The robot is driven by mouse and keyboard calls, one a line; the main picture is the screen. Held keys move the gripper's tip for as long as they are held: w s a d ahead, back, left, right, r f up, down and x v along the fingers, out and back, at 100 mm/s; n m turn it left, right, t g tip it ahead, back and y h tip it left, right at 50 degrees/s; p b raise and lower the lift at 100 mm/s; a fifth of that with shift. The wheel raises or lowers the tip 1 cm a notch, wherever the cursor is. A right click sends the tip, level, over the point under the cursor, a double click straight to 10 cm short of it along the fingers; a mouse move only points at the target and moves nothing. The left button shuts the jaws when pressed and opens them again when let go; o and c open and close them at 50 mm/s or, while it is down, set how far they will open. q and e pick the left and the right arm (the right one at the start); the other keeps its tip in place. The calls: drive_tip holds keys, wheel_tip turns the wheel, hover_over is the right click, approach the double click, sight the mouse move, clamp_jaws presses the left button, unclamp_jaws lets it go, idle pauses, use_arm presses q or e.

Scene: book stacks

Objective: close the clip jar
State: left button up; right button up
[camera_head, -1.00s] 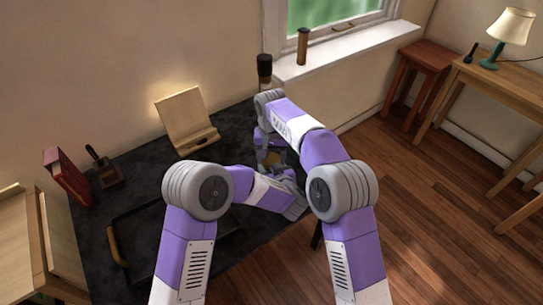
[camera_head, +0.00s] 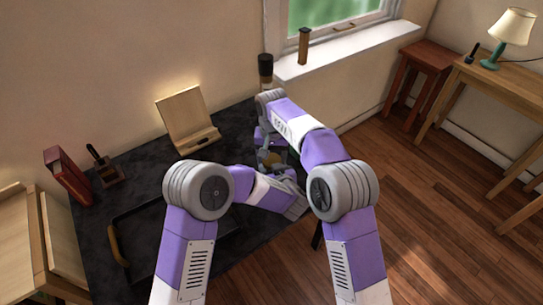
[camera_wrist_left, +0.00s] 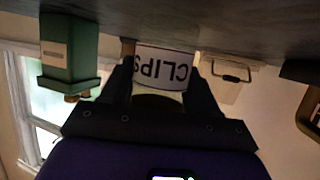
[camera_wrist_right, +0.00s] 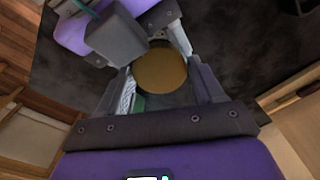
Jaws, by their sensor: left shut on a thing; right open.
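The clip jar (camera_wrist_left: 165,68), with a white label reading CLIPS, stands between the fingers of my left gripper (camera_wrist_left: 160,85), which is shut on it. The left wrist view is upside down, with the dark table at its top. A round golden-brown lid (camera_wrist_right: 161,72) is seen from above in the right wrist view. My right gripper (camera_wrist_right: 165,82) is open, with its fingers on either side of the lid. The lid also shows small in the head view (camera_head: 270,158). Whether it sits fully on the jar cannot be told, as my arms and fingers hide the joint.
A green box (camera_wrist_left: 70,52) stands near the jar. A wooden stand (camera_head: 188,120), a red book (camera_head: 67,182), a small dark holder (camera_head: 108,170) and a black tray (camera_head: 145,215) are on the dark table. A dark-topped bottle (camera_head: 265,68) rises behind my right arm.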

use_arm(q)
drive_tip(key=shift+d+r, duration=0.1)
drive_tip(key=shift+r, duration=0.2)
clamp_jaws()
use_arm(e)
drive_tip(key=shift+d+f, duration=0.25)
drive_tip(key=shift+f, duration=0.35)
drive_tip(key=shift+c, duration=0.2)
drive_tip(key=o, duration=0.5)
use_arm(q)
drive_tip(key=shift+f, duration=0.2)
use_arm(e)
drive_tip(key=r, duration=1.3)
drive_tip(key=shift+s+a+r, duration=0.1)
drive_tip(key=shift+s+a, duration=0.1)
drive_tip(key=shift+a, duration=0.2)
use_arm(q)
drive_tip(key=o, duration=1.6)
unclamp_jaws()
